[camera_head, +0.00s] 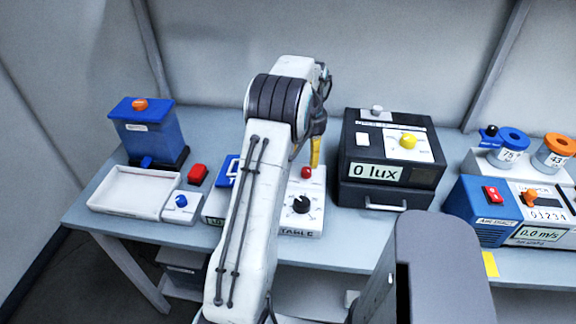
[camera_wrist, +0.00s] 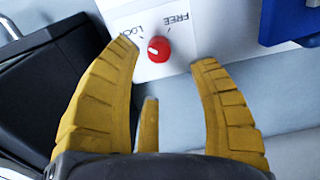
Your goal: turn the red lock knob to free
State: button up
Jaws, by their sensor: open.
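The red lock knob (camera_wrist: 159,48) is on a white panel (camera_wrist: 183,60) with the printed words LOCK and FREE, upside down in the wrist view. Its white mark is on the left side of the knob, the side of the word LOCK. My gripper (camera_wrist: 165,54) is open, with one yellow finger to each side of the knob and a gap on both sides. In the head view the knob (camera_head: 306,173) shows on the white table unit (camera_head: 290,215), just below a yellow fingertip (camera_head: 315,152). My arm hides part of that unit.
A black lux meter box (camera_head: 386,150) stands close right of the unit. A black dial (camera_head: 300,204) is on the unit's front. To the left are a blue panel (camera_head: 226,171), a red button (camera_head: 198,174) and a white tray (camera_head: 130,190).

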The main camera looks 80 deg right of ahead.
aim_at(307, 170)
jog(key=shift+f+p, duration=0.3)
jog(key=shift+f, duration=3)
jog(key=shift+o, duration=0.2)
grip_shut()
